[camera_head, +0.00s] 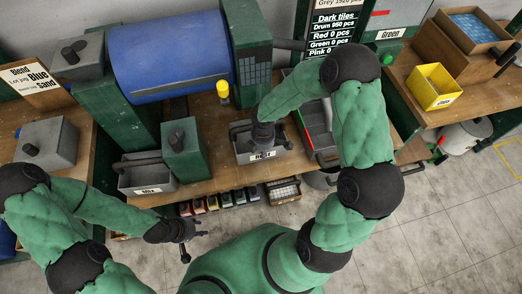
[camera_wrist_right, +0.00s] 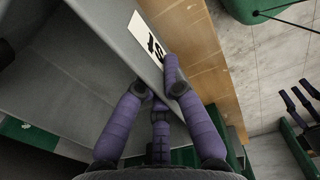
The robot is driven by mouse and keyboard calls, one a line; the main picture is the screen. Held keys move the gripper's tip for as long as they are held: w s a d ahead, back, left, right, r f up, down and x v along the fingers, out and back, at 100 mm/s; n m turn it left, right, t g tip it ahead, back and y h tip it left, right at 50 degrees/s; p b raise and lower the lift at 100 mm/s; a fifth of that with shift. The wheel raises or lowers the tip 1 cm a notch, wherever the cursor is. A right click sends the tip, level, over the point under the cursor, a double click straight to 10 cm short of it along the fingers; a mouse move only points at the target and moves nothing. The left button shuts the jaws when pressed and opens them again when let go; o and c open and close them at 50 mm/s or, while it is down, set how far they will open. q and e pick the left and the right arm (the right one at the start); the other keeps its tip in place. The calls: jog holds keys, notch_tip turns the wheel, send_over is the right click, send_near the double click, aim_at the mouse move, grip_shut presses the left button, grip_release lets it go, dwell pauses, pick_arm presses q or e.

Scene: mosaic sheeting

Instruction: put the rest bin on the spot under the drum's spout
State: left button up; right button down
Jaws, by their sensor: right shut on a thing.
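The grey rest bin (camera_head: 244,157) stands on the wooden bench in front of the blue drum (camera_head: 175,58), its label partly covered. My right gripper (camera_head: 264,138) is shut on the bin's wall beside the label. The right wrist view shows my right gripper's purple-grey fingers (camera_wrist_right: 160,95) on both sides of the wall of the rest bin (camera_wrist_right: 98,60), next to a white label ending in "ST". My left gripper (camera_head: 190,236) is open and empty, low in front of the bench. I cannot clearly make out the drum's spout or the spot under it.
A grey mix bin (camera_head: 130,181) and a green box (camera_head: 185,150) stand to the left on the bench. A yellow-capped cylinder (camera_head: 223,92) is behind the rest bin. A tray with red and green edges (camera_head: 315,128) lies to its right. Small coloured items (camera_head: 212,203) sit below the bench.

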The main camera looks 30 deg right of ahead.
jog(key=shift+w+d, duration=0.15)
jog(key=shift+w, duration=0.45)
jog(key=shift+w+d, duration=0.15)
jog(key=shift+w, duration=0.45)
notch_tip(320, 180, down, 4)
jog(key=shift+r+b, duration=0.2)
jog(key=shift+b, duration=1)
jog(key=shift+r, duration=0.1)
jog(key=c, duration=1.7)
grip_release()
jog(key=shift+s+f, duration=0.1)
jog(key=shift+f, duration=0.1)
jog(key=shift+c, duration=0.2)
jog(key=o, duration=0.4)
